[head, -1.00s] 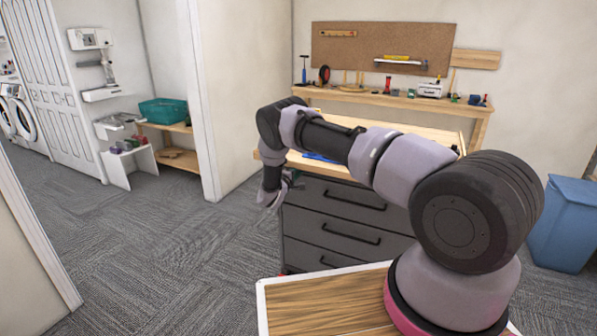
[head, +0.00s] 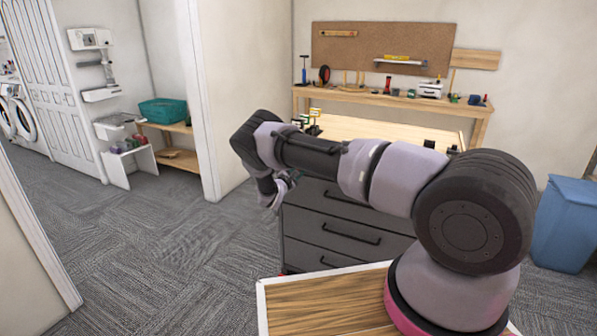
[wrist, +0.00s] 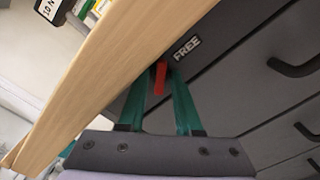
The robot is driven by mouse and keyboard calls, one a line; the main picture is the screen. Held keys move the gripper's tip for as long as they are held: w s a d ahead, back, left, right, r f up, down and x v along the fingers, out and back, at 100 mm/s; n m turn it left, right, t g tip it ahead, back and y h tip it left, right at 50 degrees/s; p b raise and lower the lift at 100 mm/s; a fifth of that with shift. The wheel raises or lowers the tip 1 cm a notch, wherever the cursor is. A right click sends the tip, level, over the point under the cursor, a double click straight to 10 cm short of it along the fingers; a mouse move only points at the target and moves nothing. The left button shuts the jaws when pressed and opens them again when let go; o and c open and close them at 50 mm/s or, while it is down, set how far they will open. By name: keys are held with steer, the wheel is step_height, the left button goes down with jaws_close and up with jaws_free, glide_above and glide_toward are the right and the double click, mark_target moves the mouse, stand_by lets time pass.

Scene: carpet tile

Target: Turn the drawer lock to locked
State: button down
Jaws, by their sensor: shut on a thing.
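A red lock lever (wrist: 160,82) sticks out from the dark grey drawer front (wrist: 222,78), just under the wooden top, in the wrist view. A label reading FREE (wrist: 187,47) is beside it, to the upper right. My gripper (wrist: 164,76) has green fingers shut on the red lever, one on each side. The lever's base is partly hidden by the fingertips and the top's edge. In the head view my gripper (head: 283,186) is at the left front corner of the drawer cabinet (head: 335,222); the lever cannot be made out there.
The wooden top's edge (wrist: 100,75) runs close beside my fingers. Black drawer handles (wrist: 297,66) stand out to the right. A blue bin (head: 565,225) stands at the right in the head view. Carpet floor (head: 160,235) left of the cabinet is clear.

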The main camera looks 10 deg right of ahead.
steer(key=shift+n, duration=4.9)
steer(key=c, duration=0.9)
jaws_free()
steer(key=shift+s+a, duration=0.1)
steer(key=v, duration=1)
steer(key=shift+s+a, duration=0.1)
steer(key=shift+s, duration=0.15)
